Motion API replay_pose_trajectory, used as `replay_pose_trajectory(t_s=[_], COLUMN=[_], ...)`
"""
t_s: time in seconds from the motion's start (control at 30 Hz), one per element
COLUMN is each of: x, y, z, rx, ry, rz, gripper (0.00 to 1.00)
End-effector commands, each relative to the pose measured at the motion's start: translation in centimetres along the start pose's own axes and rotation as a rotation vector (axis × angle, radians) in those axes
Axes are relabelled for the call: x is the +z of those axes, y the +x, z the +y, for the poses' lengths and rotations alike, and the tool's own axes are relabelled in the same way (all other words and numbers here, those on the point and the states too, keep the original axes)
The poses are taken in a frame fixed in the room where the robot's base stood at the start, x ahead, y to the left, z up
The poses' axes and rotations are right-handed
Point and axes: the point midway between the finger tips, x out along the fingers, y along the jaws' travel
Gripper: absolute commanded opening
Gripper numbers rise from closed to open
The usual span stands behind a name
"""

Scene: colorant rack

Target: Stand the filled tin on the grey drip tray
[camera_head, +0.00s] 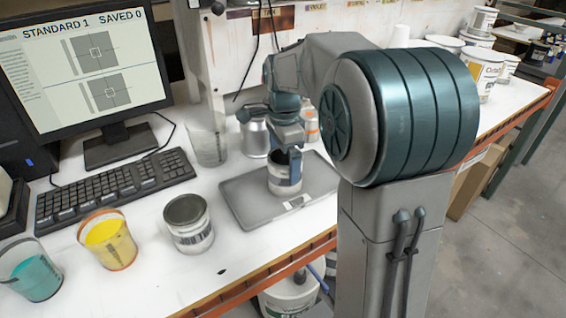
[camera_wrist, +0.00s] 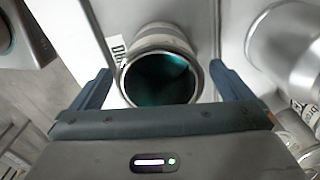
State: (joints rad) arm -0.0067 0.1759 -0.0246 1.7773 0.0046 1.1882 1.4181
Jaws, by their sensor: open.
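A tin (camera_head: 284,184) with a pale label stands upright on the flat grey drip tray (camera_head: 242,203). In the wrist view the same tin (camera_wrist: 163,38) shows from above, with dark teal liquid inside. My gripper (camera_head: 287,153) is at the tin from above. In the wrist view my gripper's fingers (camera_wrist: 161,82) are open, one on each side of the tin, with a small gap at each side. My wrist and gripper hide part of the tin's top in the head view.
Another tin (camera_head: 189,224), a yellow-filled cup (camera_head: 108,243) and a teal-filled cup (camera_head: 34,277) stand left of the tray. A clear beaker (camera_head: 208,140) and a metal can (camera_head: 255,137) stand behind it. The keyboard (camera_head: 115,190) and monitor (camera_head: 80,60) are at left.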

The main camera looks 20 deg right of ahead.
Motion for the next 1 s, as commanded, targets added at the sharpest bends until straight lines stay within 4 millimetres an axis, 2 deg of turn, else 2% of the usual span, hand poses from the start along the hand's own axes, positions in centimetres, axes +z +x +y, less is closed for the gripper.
replay_pose_trajectory(t_s=[0.1, 0.3, 0.53, 0.67, 0.77, 1.0], x=[0.0, 0.0, 0.0, 0.2, 0.5, 1.8], y=[-2.8, -7.0, -9.8, -9.9, -9.3, -5.5], z=[-0.1, -0.1, 0.0, 0.9, 2.9, 10.7], rx=[-0.005, -0.005, -0.001, -0.009, -0.033, -0.114], ry=[-0.001, -0.001, -0.002, -0.058, -0.192, -0.723], rz=[0.001, 0.0, 0.0, 0.001, 0.006, 0.058], gripper=[0.99, 0.99, 0.99, 0.99, 0.99, 0.99])
